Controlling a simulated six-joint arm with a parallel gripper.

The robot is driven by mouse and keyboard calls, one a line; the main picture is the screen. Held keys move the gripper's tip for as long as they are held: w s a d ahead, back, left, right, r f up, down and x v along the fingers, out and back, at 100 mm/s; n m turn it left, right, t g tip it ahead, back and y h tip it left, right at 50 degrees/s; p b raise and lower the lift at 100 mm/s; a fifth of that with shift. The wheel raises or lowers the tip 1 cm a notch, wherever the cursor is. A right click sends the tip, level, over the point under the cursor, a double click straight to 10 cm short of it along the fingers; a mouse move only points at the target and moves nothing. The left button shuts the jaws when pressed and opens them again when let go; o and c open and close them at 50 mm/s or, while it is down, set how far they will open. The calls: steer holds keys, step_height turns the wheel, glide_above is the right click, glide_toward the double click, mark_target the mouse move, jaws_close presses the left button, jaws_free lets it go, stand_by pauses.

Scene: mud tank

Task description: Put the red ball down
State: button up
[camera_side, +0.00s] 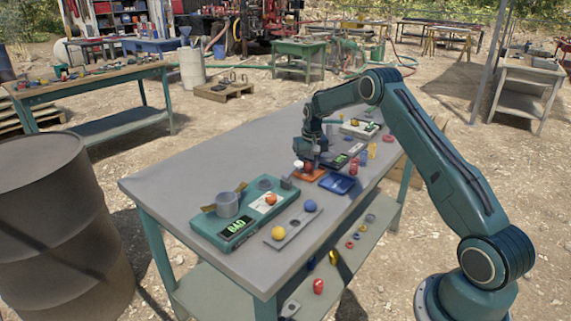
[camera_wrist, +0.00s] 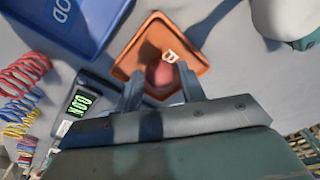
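The red ball (camera_wrist: 160,75) shows in the wrist view inside a shallow orange tray (camera_wrist: 127,62), below and between my fingers. A small white tag with a dark letter (camera_wrist: 171,56) is at the ball's far side. My gripper (camera_wrist: 160,80) has its two fingers apart, one each side of the ball, with slim gaps showing; it looks open. In the side view my gripper (camera_side: 308,163) is low over the orange tray (camera_side: 300,175), and the ball is a small red spot (camera_side: 308,167) under it. Whether the ball touches the tray floor is hard to tell.
A blue tray (camera_side: 338,182) lies close by on the grey table (camera_side: 180,178). A dark device with a green display (camera_wrist: 80,104) and coloured rings (camera_wrist: 22,75) are at the left in the wrist view. A teal tester reading BAD (camera_side: 245,215) stands nearer the front.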

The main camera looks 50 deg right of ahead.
mark_target(310, 169)
steer(key=shift+o, duration=0.9)
steer(key=shift+r, duration=0.1)
step_height(310, 169, up, 12)
steer(key=s, duration=0.1)
steer(key=shift+a, duration=0.45)
steer(key=shift+s, duration=0.1)
steer(key=shift+r, duration=0.15)
